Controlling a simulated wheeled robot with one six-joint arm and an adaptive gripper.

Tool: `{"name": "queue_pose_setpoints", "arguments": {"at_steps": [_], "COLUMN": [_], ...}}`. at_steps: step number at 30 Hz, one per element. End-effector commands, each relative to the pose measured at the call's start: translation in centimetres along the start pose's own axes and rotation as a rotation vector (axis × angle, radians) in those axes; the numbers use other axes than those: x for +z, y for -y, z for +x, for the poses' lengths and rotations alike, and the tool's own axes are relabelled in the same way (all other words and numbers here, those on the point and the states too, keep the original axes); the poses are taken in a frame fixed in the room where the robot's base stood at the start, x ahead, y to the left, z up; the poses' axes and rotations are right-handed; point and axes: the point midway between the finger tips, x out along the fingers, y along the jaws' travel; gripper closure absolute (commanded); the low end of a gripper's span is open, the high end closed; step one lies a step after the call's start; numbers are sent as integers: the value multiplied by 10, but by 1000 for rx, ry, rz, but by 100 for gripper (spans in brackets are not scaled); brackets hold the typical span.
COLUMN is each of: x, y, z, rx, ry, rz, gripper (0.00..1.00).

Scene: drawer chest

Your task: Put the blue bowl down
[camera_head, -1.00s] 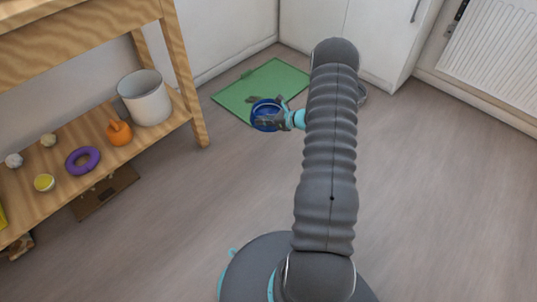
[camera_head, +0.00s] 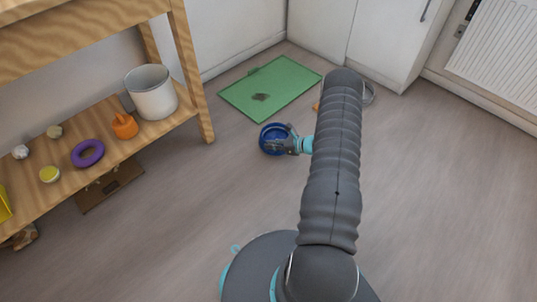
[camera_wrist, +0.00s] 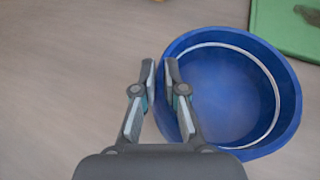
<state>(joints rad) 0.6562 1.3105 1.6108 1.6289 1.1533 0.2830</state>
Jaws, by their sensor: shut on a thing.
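The blue bowl (camera_head: 271,147) shows in the head view at my gripper (camera_head: 291,143), low near the floor in front of the green mat. Whether its base touches the floor I cannot tell. In the wrist view the blue bowl (camera_wrist: 285,100) is upright and looks empty, with a pale ring inside. My gripper (camera_wrist: 161,68) is shut on the bowl's left wall there, one finger outside the rim and one inside. Part of that wall is hidden by the fingers.
A green mat (camera_head: 285,82) with a dark patch lies behind the bowl. A wooden shelf (camera_head: 70,186) at the left holds a white bucket (camera_head: 151,98), an orange object (camera_head: 124,126) and a purple ring (camera_head: 88,153). White cabinets stand at the back.

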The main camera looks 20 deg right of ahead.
Motion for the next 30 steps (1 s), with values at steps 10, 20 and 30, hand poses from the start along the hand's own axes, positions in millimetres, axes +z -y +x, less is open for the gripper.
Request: {"name": "queue_pose_setpoints", "arguments": {"at_steps": [10, 20, 30], "x": [-16, -43, -43], "y": [-14, -12, -12], "z": [15, 26, 26], "rx": [0, 0, 0], "ry": [0, 0, 0], "rz": [-1, -2, -1], "gripper": [100, 100, 65]}}
